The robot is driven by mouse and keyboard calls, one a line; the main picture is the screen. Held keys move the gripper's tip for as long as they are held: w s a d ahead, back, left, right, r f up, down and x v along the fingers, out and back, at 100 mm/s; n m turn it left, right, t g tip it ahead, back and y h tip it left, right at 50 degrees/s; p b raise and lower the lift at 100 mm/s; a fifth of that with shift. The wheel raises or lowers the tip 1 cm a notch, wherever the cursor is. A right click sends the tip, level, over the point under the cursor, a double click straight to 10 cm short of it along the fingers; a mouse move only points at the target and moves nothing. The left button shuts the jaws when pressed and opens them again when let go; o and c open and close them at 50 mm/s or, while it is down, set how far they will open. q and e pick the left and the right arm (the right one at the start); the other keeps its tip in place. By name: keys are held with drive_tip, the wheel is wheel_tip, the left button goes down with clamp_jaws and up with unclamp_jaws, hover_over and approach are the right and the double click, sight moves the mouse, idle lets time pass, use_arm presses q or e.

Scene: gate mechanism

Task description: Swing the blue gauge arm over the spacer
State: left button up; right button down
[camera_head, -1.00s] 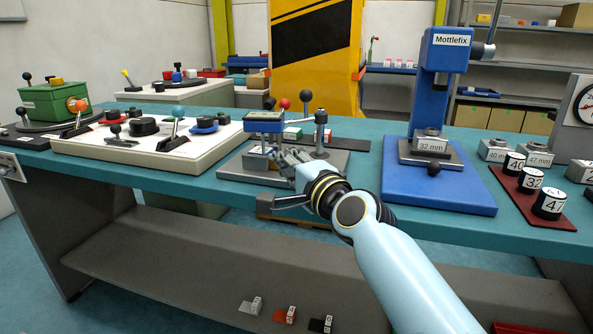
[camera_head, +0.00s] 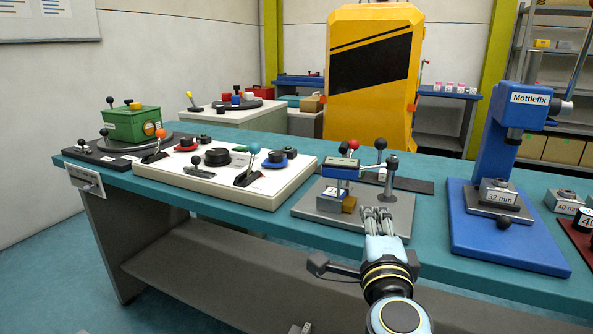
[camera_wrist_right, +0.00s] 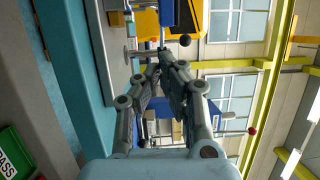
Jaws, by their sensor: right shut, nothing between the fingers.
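The blue gauge arm (camera_head: 341,171) lies level above a grey base plate (camera_head: 378,220), left of a grey post (camera_head: 389,176). Below it stand a white labelled block (camera_head: 329,198) and a tan block (camera_head: 349,204); I cannot tell which is the spacer. My right gripper (camera_head: 377,210) is shut and empty by the plate's front edge, right of the tan block and apart from the gauge arm. The right wrist view shows its fingers (camera_wrist_right: 164,65) together, with part of the blue arm (camera_wrist_right: 167,12) beyond. My left gripper is not in view.
A black ball knob (camera_head: 380,143) and a red one (camera_head: 353,145) rise behind the gauge. A white control panel (camera_head: 290,186) stands left, the blue Mottlefix press (camera_head: 510,240) right. Bare teal bench (camera_head: 425,250) shows between plate and press.

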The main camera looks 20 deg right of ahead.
sight(339, 201)
drive_tip(key=shift+y, duration=0.3)
drive_tip(key=x, duration=0.3)
drive_tip(key=p+x, duration=0.1)
drive_tip(key=x, duration=0.2)
drive_tip(key=f+x, duration=0.1)
drive_tip(key=x, duration=0.1)
drive_tip(key=shift+w+d, duration=0.2)
drive_tip(key=shift+w, duration=0.2)
drive_tip(key=shift+w+a, duration=0.25)
drive_tip(key=shift+w, duration=0.3)
drive_tip(key=shift+w+a, duration=0.2)
drive_tip(key=shift+w, duration=0.4)
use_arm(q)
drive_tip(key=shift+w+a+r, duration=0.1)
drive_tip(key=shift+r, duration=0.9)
use_arm(e)
drive_tip(key=shift+w+a, duration=0.15)
drive_tip(key=shift+w, duration=0.35)
drive_tip(key=shift+w+a+m+g+h, duration=0.2)
drive_tip(key=shift+w+m+g+h, duration=0.15)
drive_tip(key=shift+w, duration=0.45)
drive_tip(key=shift+w+a+m+g+h, duration=0.15)
drive_tip(key=shift+w+m+g+h, duration=0.2)
drive_tip(key=shift+w, duration=0.5)
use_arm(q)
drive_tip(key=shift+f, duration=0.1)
use_arm(e)
drive_tip(key=shift+s, duration=0.1)
